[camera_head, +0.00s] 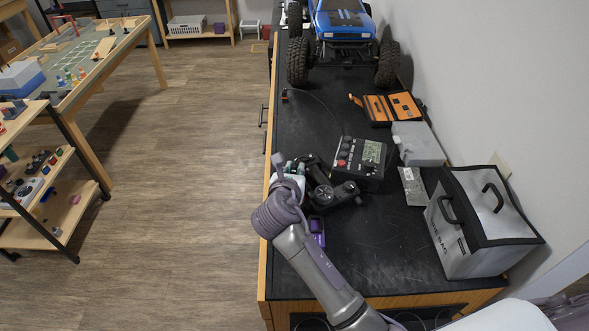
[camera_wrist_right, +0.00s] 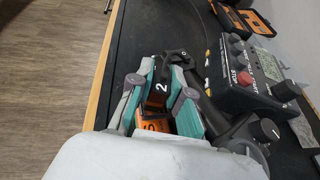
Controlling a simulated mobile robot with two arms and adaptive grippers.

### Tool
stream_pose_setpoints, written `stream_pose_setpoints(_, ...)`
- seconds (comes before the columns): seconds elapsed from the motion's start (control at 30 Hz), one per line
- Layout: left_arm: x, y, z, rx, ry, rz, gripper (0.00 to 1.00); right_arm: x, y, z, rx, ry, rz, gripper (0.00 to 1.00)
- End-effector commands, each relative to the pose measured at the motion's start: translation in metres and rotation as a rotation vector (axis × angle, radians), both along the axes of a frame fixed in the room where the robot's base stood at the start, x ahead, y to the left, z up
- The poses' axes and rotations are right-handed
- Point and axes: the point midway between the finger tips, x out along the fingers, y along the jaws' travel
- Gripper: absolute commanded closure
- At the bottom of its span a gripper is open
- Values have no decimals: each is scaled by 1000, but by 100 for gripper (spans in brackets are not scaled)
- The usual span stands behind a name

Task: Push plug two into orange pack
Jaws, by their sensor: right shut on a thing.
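My right gripper (camera_wrist_right: 165,78) is shut on plug two (camera_wrist_right: 158,92), a black plug marked "2", held between its teal-lined fingers. An orange pack (camera_wrist_right: 153,126) shows directly below the plug between the fingers, partly hidden by them. I cannot tell whether the plug is seated in it or only touching. In the head view my right gripper (camera_head: 287,170) is at the bench's left edge, beside a black device (camera_head: 335,194), and it hides the plug and pack. My left gripper is not in view.
A charger with a red button (camera_head: 361,160) stands right of the gripper. Behind are an orange-and-black case (camera_head: 389,108) and a blue crawler (camera_head: 342,25). A grey bag (camera_head: 474,232) stands at right. A purple item (camera_head: 317,228) lies near my arm. Black benchtop (camera_head: 305,125) is mostly clear behind the gripper.

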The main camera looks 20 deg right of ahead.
Motion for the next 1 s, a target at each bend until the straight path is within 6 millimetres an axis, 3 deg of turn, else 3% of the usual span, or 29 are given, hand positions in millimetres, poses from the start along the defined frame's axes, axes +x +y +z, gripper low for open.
stream_pose_setpoints(0.17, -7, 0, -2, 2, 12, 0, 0, -3, 0, -9, 1, 20, -3, 100)
stream_pose_setpoints(0.2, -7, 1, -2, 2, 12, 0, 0, -3, 0, -9, 2, 20, -3, 76)
stream_pose_setpoints(0.3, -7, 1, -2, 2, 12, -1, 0, -2, 0, -9, 1, 19, -3, 59)
stream_pose_setpoints(0.67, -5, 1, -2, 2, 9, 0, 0, -4, 1, -5, 1, 13, -1, 58)
stream_pose_setpoints(0.77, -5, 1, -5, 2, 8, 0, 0, -12, 6, -2, 2, 11, -1, 58)
stream_pose_setpoints(1.0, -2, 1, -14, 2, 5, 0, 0, -53, 26, 17, 4, 10, 0, 58)
